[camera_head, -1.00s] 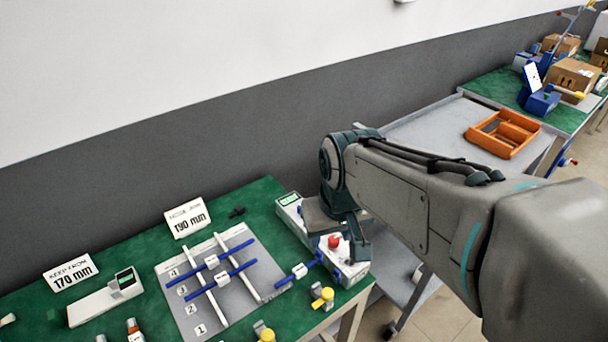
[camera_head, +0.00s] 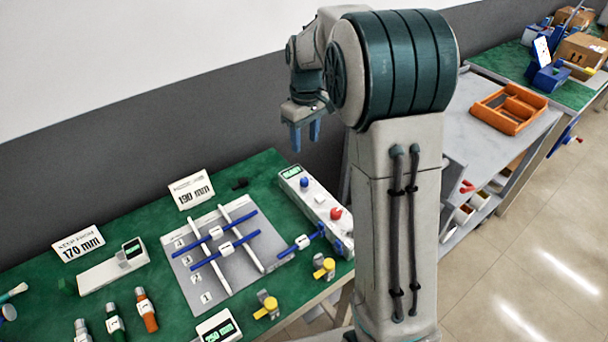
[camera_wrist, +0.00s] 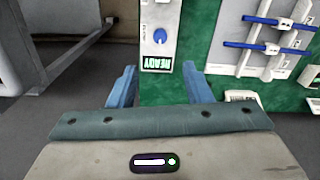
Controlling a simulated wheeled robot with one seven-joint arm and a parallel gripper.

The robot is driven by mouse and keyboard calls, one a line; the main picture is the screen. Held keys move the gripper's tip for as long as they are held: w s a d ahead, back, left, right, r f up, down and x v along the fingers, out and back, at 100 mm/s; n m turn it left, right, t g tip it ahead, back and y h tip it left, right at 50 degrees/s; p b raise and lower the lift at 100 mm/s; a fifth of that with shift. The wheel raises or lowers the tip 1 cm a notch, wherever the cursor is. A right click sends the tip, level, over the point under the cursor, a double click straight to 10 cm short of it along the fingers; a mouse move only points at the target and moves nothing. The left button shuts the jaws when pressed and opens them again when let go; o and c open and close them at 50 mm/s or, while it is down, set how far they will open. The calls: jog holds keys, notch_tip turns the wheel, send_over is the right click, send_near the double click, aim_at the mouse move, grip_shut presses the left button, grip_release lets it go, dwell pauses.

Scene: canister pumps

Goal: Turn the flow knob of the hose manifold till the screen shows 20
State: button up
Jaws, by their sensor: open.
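A long pale box (camera_head: 318,203), which looks like the hose manifold, lies along the right end of the green table. It carries a small green screen (camera_head: 291,172), a blue knob (camera_head: 304,182), a white block and a red knob (camera_head: 336,213). In the wrist view the screen (camera_wrist: 157,63) reads READY upside down, with the blue knob (camera_wrist: 160,36) beyond it. Which knob sets the flow is not labelled legibly. My gripper (camera_head: 305,138) is open and empty, pointing down above the box's screen end. Its blue fingers (camera_wrist: 159,70) frame that end in the wrist view.
A grey board (camera_head: 215,280) with blue rods on white rails lies left of the box. Yellow-topped parts (camera_head: 323,268) stand near the front edge. A 190 mm sign (camera_head: 191,188) stands behind. An orange tray (camera_head: 508,108) sits on the grey table at right.

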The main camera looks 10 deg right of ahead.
aim_at(304, 179)
notch_tip(304, 179, down, 14)
jog(key=shift+a+r, duration=0.1)
jog(key=shift+r, duration=0.15)
grip_shut()
